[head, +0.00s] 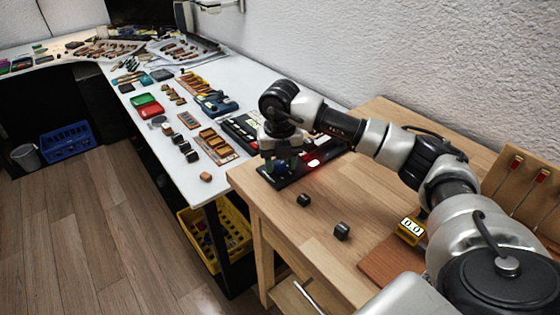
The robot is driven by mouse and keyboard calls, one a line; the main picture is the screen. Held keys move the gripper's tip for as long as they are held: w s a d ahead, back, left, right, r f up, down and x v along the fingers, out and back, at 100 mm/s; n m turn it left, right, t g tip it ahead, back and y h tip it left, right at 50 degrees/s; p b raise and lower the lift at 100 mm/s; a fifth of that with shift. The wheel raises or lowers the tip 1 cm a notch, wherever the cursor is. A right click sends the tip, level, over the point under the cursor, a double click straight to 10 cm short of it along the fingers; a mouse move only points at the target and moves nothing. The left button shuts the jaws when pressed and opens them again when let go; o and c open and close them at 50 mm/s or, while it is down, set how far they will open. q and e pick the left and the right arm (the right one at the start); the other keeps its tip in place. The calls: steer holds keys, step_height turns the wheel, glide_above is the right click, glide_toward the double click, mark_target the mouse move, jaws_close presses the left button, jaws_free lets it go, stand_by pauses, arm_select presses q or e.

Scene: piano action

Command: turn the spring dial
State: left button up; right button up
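A black base plate (330,153) with a glowing red light (314,163) lies on the wooden table, near its far left corner. A small dark blue round part (281,168), which looks like the dial, shows on the left part of this plate. My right gripper (281,161) points down right over it, and its fingers hide much of it. The fingers are too small and dark to tell whether they grip it or only stand around it. My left gripper is not in view.
Two dark blocks (342,231) (304,200) lie on the wooden table (330,200), in front of the plate. A yellow counter box (410,231) and a brown board (392,262) are nearer. A white bench (190,170) with many small parts adjoins at left.

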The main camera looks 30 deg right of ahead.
mark_target(280, 164)
steer(key=shift+o, duration=0.6)
steer(key=shift+r, duration=0.1)
step_height(280, 164, up, 11)
steer(key=shift+f, duration=0.2)
stand_by(0.4)
step_height(280, 164, down, 11)
steer(key=n+p, duration=0.4)
steer(key=p, duration=1)
steer(key=shift+r+p, duration=0.1)
steer(key=shift+p, duration=0.25)
